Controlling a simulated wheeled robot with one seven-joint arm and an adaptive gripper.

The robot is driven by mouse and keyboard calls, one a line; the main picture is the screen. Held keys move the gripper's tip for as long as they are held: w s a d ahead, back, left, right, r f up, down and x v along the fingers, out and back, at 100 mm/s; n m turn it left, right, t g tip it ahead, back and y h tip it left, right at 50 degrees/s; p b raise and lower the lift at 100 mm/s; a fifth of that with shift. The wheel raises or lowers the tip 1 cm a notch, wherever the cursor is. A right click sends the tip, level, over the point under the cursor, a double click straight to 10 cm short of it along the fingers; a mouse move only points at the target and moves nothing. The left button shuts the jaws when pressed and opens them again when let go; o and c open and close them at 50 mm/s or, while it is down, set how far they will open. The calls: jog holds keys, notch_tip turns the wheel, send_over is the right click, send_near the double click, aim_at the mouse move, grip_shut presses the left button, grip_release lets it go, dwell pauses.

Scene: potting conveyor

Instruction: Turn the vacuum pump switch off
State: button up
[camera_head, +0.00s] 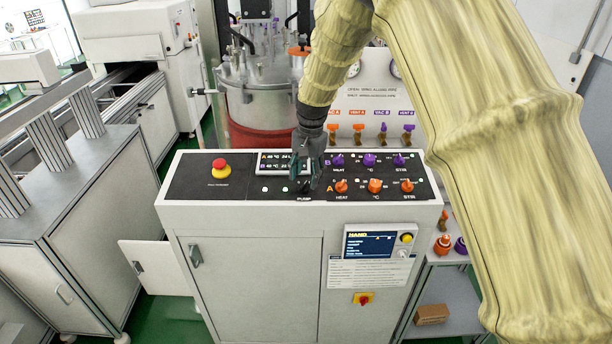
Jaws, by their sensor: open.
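The vacuum pump switch (305,188) is a small dark knob just above the PUMP label, in the middle of the black control panel (240,192). It is partly hidden by my gripper, and I cannot tell which way it is set. My gripper (308,174) points down right over the switch, with its dark fingers apart. I cannot tell whether a fingertip touches the switch. I see nothing held between the fingers.
A red emergency button (219,163) is on the panel's left. Purple knobs (369,159) and orange knobs (375,186) are close on the right. A display (286,162) lies behind the gripper. A steel vessel (258,95) stands behind the cabinet. A cabinet door (155,266) juts out at left.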

jog(key=shift+a+f+p, duration=0.1)
jog(key=shift+f+p, duration=0.25)
jog(key=shift+f, duration=0.9)
jog(key=shift+w, duration=0.1)
jog(key=c, duration=1)
